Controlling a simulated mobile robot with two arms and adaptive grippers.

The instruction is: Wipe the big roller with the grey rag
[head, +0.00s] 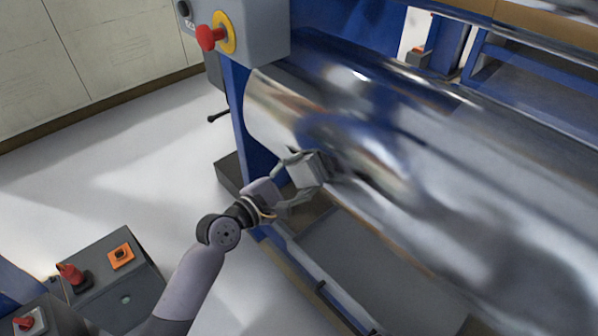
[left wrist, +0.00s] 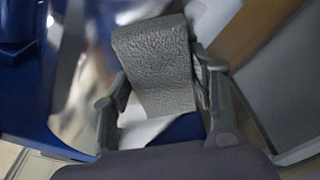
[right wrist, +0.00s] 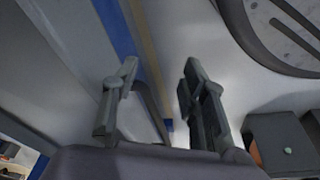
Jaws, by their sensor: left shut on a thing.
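The big roller (head: 450,190) is a shiny, mirror-like metal cylinder running from upper left to lower right in the head view. My left gripper (head: 302,176) is at the roller's near left side. It is shut on the grey rag (head: 308,169), a thick, textured pad. In the left wrist view the rag (left wrist: 155,65) sits between both fingers and sticks out past them. The rag is at the roller's surface, but I cannot tell whether it touches. My right gripper (right wrist: 160,90) shows only in its wrist view, with fingers apart and nothing between them.
A grey control box with a red emergency button (head: 207,38) stands above the roller's left end. The blue machine frame (head: 240,110) borders that end. A low control box (head: 110,275) stands at lower left. The pale floor (head: 130,160) between is clear.

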